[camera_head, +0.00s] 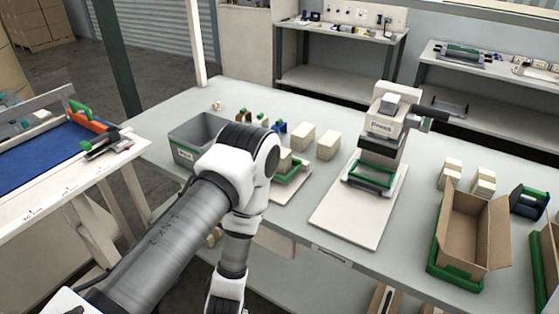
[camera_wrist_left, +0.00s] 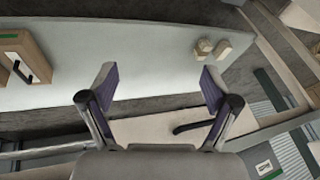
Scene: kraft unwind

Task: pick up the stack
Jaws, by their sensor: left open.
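Pairs of cream blocks that look stacked stand on the grey table (camera_head: 230,92): one (camera_head: 302,137) and another (camera_head: 328,145) near the middle, and two smaller ones (camera_head: 449,173), (camera_head: 483,184) by the carton at right. I cannot tell which is the task's stack. Another cream block sits at a green-edged tray (camera_head: 294,178), partly hidden by my left arm. My left gripper (camera_wrist_left: 160,80) is open and empty in the left wrist view, its two fingers wide apart. The head view shows my left arm bent down at the table's front edge. My right gripper is not in view.
A grey bin (camera_head: 190,138) stands at the left of the table. A press-like machine (camera_head: 382,130) stands on a white board (camera_head: 350,217). An open carton (camera_head: 470,235) is at right. Two small cream pieces (camera_wrist_left: 203,47) lie near the table edge in the wrist view.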

